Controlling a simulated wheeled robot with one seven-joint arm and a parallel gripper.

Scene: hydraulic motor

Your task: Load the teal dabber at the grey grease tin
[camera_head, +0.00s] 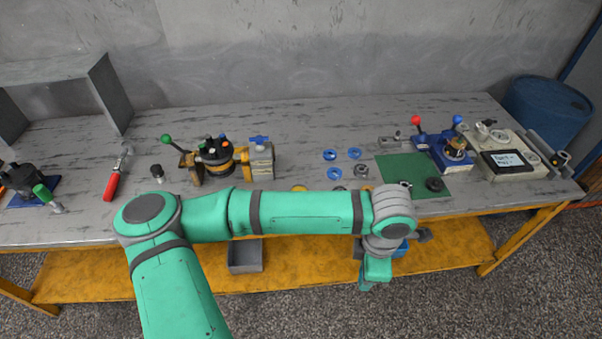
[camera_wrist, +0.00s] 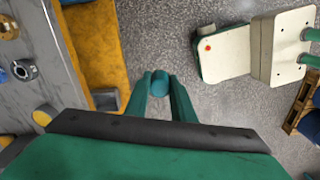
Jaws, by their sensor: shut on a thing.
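My gripper (camera_head: 367,284) hangs pointing down in front of the bench's front edge, right of centre in the head view. In the wrist view my gripper's green fingers (camera_wrist: 160,88) are shut on a short teal rounded piece, which looks like the teal dabber (camera_wrist: 160,78). Only its end shows between the fingertips; the rest is hidden. I cannot pick out the grey grease tin for certain. A grey ring-shaped part (camera_head: 361,171) lies on the bench behind my arm, and a similar one (camera_wrist: 23,70) shows in the wrist view. My arm hides part of the bench front.
The bench (camera_head: 330,125) holds a motor assembly (camera_head: 215,158), blue rings (camera_head: 330,155), a green mat (camera_head: 398,168) and a blue fixture (camera_head: 440,152). A red-handled tool (camera_head: 112,185) lies left. A grey bin (camera_head: 245,257) sits on the yellow lower shelf (camera_head: 150,280).

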